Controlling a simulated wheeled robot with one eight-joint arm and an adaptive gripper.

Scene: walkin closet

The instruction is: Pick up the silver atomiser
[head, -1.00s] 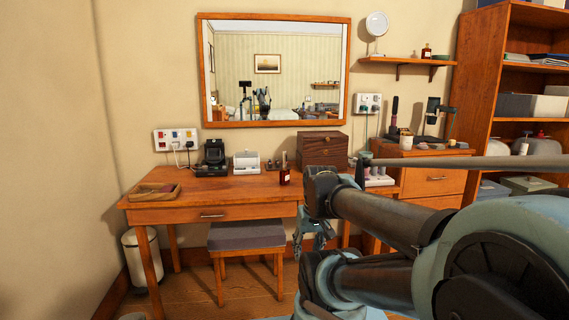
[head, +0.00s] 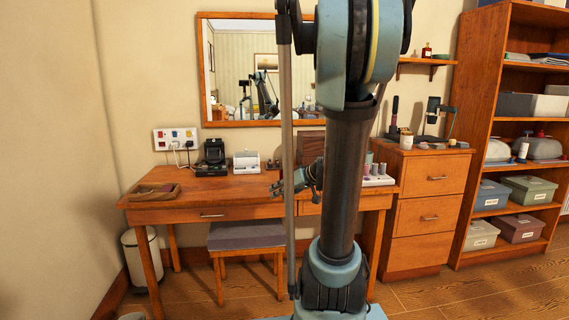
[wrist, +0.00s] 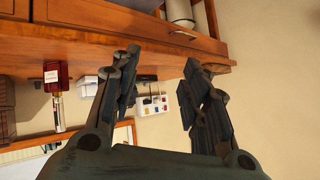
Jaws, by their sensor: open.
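My gripper (head: 283,187) is over the right half of the wooden desk (head: 225,188) in the head view. In the wrist view, which looks upside down, my gripper (wrist: 162,62) has its two fingers wide apart with nothing between them.
A wooden tray (head: 152,197), a black stand (head: 212,160) and a white holder (head: 246,162) are on the desk. A rack of small bottles (head: 377,180) is at its right end. A stool (head: 243,235) stands in front. Bare desk lies between tray and stand.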

